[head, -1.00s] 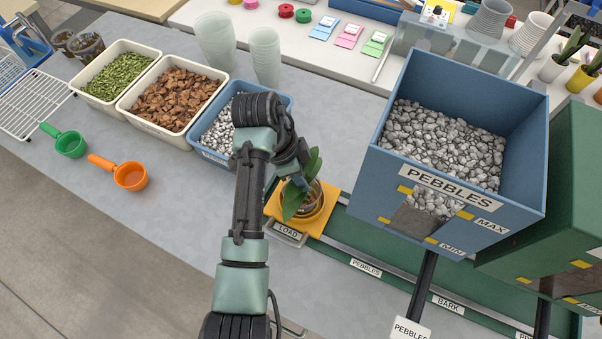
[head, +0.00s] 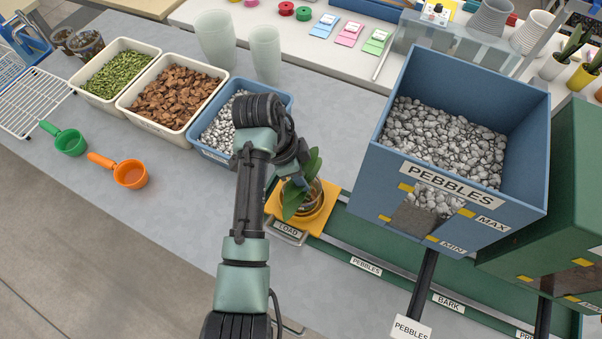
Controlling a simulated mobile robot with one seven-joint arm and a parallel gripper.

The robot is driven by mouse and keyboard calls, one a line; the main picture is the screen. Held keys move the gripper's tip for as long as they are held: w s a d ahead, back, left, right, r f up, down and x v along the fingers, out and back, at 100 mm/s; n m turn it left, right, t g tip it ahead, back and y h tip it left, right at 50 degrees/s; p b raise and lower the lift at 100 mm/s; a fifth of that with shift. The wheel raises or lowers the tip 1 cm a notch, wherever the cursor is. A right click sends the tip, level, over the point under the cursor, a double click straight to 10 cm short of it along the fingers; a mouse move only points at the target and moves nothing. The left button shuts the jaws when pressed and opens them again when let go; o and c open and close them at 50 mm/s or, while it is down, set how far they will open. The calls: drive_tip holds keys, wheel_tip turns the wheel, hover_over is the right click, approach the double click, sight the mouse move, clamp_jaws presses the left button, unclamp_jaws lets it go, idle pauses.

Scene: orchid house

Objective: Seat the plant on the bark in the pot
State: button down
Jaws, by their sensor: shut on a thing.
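The plant (head: 292,201), with broad green leaves, is at the pot on the yellow load plate, just right of my arm. The clear pot (head: 318,206) stands on the yellow plate (head: 323,221) at the LOAD label. My gripper (head: 299,183) is shut on the plant over the pot. Its fingertips are largely hidden by my wrist and the leaves. Bark inside the pot is hard to make out, and I cannot tell whether the plant's roots touch it.
A blue pebbles hopper (head: 455,150) stands close on the right, with a green hopper (head: 560,200) beyond. Bins of green material (head: 117,75), bark (head: 178,95) and pebbles (head: 216,122) line the left. Green (head: 70,143) and orange scoops (head: 130,172) lie in front. Clear cups (head: 265,55) stand behind.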

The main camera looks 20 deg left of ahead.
drive_tip(key=shift+f, duration=0.2)
drive_tip(key=c, duration=0.6)
unclamp_jaws()
drive_tip(key=shift+c, duration=0.2)
drive_tip(key=c, duration=0.3)
drive_tip(key=shift+r, duration=0.1)
wheel_tip(320, 180, up, 8)
drive_tip(key=p, duration=0.7)
